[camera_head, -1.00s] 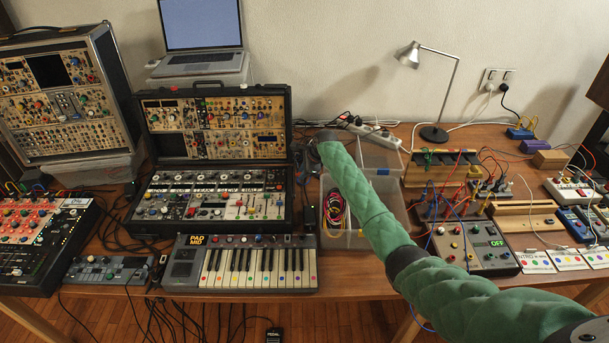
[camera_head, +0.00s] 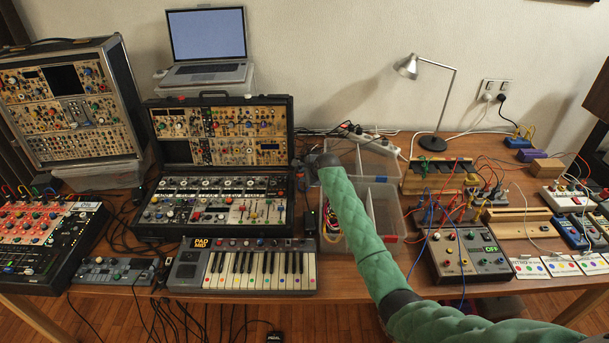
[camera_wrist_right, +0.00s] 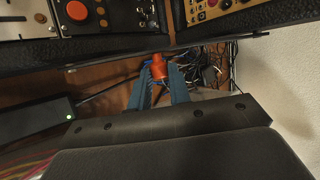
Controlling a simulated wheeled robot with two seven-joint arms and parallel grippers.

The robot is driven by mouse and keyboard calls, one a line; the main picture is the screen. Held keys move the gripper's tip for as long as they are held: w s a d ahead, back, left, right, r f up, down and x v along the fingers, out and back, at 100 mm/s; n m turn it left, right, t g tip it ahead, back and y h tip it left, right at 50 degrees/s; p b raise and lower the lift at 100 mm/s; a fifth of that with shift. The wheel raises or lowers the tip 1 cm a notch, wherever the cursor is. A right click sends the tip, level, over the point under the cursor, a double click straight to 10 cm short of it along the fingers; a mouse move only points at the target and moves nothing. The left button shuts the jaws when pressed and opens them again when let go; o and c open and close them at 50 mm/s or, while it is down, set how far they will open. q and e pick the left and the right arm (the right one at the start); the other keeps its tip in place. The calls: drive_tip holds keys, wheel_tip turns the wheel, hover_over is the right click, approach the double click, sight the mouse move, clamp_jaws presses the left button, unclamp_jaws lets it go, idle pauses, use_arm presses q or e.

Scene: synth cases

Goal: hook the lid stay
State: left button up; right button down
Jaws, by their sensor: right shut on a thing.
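The open synth case (camera_head: 141,213) stands on the table, its lid (camera_head: 289,128) raised at the back. My right gripper (camera_head: 309,172) is at the case's right side, near where lid and base meet; its fingers are small and dark there. In the right wrist view, its blue fingers (camera_wrist_right: 158,80) are shut on an orange-red tip (camera_wrist_right: 158,66). A thin dark rod (camera_wrist_right: 100,92) runs from the left toward this tip and looks like the lid stay. I cannot tell whether its end touches the case. My left gripper is out of view.
A clear divided bin (camera_head: 385,215) with cables stands under my right forearm. A keyboard (camera_head: 240,268) lies in front of the case, and a laptop (camera_head: 208,45) stands behind it. A power strip (camera_head: 370,140) and cables lie behind the bin. A lamp (camera_head: 432,142) stands farther right.

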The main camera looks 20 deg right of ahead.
drive_tip(key=c, duration=1.3)
unclamp_jaws()
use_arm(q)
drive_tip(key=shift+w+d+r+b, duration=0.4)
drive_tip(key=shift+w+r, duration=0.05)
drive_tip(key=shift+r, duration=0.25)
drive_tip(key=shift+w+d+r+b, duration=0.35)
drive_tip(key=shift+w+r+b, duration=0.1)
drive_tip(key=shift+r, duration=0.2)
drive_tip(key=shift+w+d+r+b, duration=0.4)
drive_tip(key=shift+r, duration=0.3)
use_arm(e)
drive_tip(key=v, duration=0.8)
